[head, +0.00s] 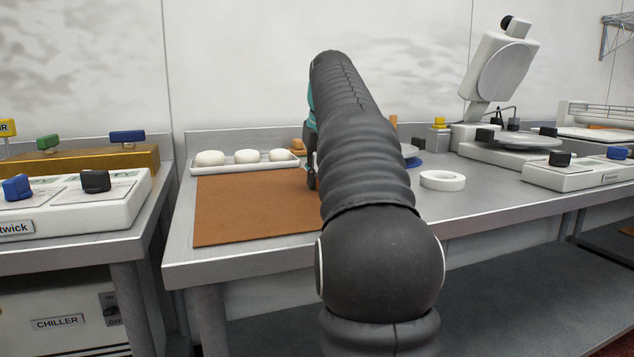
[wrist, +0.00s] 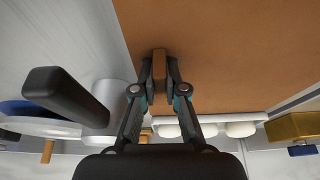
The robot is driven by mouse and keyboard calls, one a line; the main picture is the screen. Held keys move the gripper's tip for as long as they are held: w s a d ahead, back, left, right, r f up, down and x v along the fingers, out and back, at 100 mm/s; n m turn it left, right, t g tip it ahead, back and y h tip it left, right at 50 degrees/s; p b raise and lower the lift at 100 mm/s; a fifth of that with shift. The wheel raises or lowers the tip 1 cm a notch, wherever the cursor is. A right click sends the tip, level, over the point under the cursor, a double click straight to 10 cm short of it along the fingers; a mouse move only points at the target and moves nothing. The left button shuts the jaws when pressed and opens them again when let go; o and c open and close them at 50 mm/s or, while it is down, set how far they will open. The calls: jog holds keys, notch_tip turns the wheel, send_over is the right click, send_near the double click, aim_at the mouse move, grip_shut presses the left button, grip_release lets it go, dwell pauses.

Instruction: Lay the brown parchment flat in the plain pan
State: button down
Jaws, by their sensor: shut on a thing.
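The brown parchment (head: 250,208) is a flat, smooth sheet over the left part of the steel table. I cannot tell whether it touches what is under it. It also fills much of the wrist view (wrist: 235,55). My gripper (wrist: 159,78) is shut on a small brown tab (wrist: 159,62) at the parchment's edge. In the head view my arm hides most of the gripper and the sheet's right edge. I cannot make out a plain pan; one may be hidden under the sheet.
A white tray (head: 245,168) with three dough balls stands right behind the parchment. A white ring (head: 442,180) and a blue disc (head: 413,160) lie to the right. A scale-like machine (head: 510,142) stands at the back right. A gap separates the left counter (head: 75,250) from the table.

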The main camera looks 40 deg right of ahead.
jog(key=c, duration=1.2)
grip_release()
